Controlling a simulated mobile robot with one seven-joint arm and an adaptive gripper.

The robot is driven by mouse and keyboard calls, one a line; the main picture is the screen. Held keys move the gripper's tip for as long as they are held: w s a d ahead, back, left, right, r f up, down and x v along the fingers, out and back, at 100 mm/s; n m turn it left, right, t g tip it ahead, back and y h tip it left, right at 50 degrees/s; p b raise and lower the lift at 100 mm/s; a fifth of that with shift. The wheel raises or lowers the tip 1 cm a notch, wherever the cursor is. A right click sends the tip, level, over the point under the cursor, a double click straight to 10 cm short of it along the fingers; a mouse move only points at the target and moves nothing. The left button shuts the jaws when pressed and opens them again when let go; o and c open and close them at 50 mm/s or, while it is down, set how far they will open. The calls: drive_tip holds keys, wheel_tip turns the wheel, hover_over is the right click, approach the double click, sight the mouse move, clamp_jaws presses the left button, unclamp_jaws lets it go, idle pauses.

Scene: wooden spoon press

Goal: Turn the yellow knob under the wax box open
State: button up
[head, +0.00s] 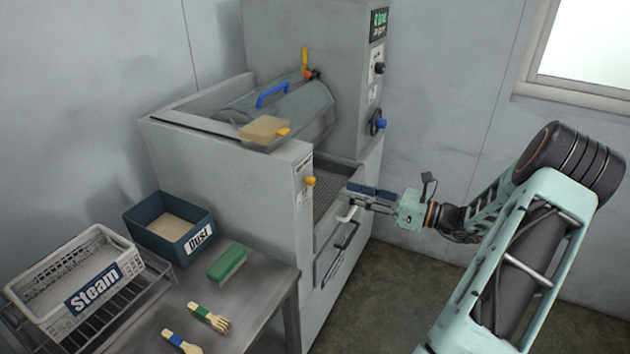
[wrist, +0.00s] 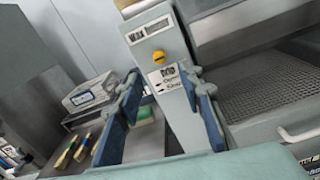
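The yellow knob (head: 310,181) sits on the narrow front post of the grey press, above a small white label. In the wrist view the yellow knob (wrist: 158,57) is ahead of and above the gap between my fingertips, under a white display-like plate. The tan wax box (head: 262,129) rests higher on the press, above that post, with a small yellow part on its right side. Its lower edge shows at the top of the wrist view (wrist: 136,7). My gripper (head: 356,197) is open and empty, to the right of the knob and apart from it.
Open floor lies right of the press.

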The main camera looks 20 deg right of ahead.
sight(309, 181)
drive_tip(key=p+x, duration=0.1)
drive_tip(key=x, duration=0.9)
clamp_jaws()
